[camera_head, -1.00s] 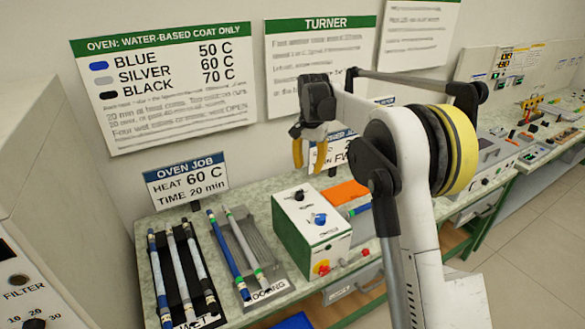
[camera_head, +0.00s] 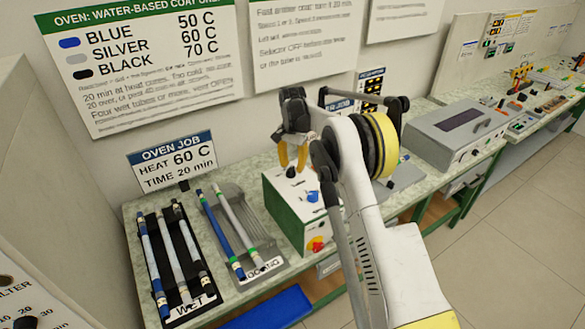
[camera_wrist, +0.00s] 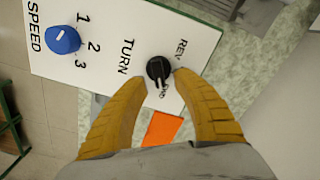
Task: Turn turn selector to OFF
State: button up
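The turn selector is a small black knob (camera_wrist: 158,67) on the white face of the turner box (camera_head: 290,215). In the wrist view it sits by the words TURN, REV and a partly covered FWD; its pointer appears to face the FWD side. No OFF mark is readable. My gripper (camera_wrist: 160,79) is open, with one yellow finger on each side of the selector in that view. Whether it touches the knob cannot be told. In the head view my gripper (camera_head: 292,158) is just above the selector (camera_head: 291,172).
A blue speed knob (camera_wrist: 62,40) and a red button (camera_head: 317,243) share the turner box. Racks with rods, marked WET (camera_head: 190,311) and GOING (camera_head: 265,270), stand to its left. An orange patch (camera_wrist: 162,130) lies beside the box. A grey device (camera_head: 455,135) stands right.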

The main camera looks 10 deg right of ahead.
jog(key=shift+f, duration=0.3)
grip_shut()
jog(key=shift+n, duration=0.3)
jog(key=n, duration=0.1)
jog(key=n+b, duration=0.1)
jog(key=n, duration=0.3)
jog(key=shift+w+a, duration=0.15)
jog(key=shift+a, duration=0.15)
jog(key=n, duration=0.4)
jog(key=n+b, duration=0.1)
jog(key=n, duration=0.1)
jog(key=shift+a, duration=0.35)
